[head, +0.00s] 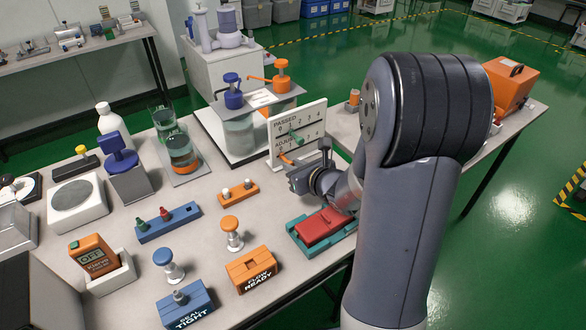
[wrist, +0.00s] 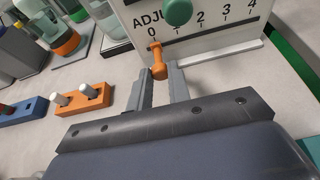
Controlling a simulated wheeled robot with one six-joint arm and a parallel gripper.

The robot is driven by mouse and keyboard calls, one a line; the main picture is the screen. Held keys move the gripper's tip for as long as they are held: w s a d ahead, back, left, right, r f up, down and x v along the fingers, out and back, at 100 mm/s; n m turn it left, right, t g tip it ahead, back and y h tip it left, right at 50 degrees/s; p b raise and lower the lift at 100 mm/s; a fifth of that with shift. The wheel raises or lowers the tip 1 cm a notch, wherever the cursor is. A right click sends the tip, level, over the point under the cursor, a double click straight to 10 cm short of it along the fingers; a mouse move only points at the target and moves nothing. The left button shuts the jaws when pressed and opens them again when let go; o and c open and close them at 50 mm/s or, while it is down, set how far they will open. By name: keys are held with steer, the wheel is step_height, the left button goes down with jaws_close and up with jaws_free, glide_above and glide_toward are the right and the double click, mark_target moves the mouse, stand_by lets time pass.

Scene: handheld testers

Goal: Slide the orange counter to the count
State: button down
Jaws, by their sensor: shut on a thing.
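The white counter board (head: 312,118) stands upright on the table, with a PASSED row above an ADJUST row, each numbered from 0 to 4. The orange counter (wrist: 157,60) is a small peg on the lower row, at the 0 mark in the wrist view. My gripper (wrist: 160,80) has its two grey fingers on either side of this peg and is shut on it. In the head view my gripper (head: 292,172) is low in front of the board. The green counter (wrist: 178,12) sits on the upper row, near the 1 in the wrist view.
Left of my gripper an orange block with two white pegs (head: 238,193) lies on the table. A teal tray holding a red case (head: 320,228) is close below my arm. A pump stand with glass vessels (head: 240,132) stands behind, left of the board.

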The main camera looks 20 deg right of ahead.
steer(key=shift+a, duration=0.15)
steer(key=c, duration=1.3)
jaws_free()
steer(key=p+v, duration=0.1)
steer(key=v, duration=0.9)
steer(key=shift+r+p, duration=0.1)
steer(key=shift+p, duration=0.2)
steer(key=shift+s+r, duration=0.1)
steer(key=shift+s, duration=0.3)
steer(key=shift+w, duration=0.1)
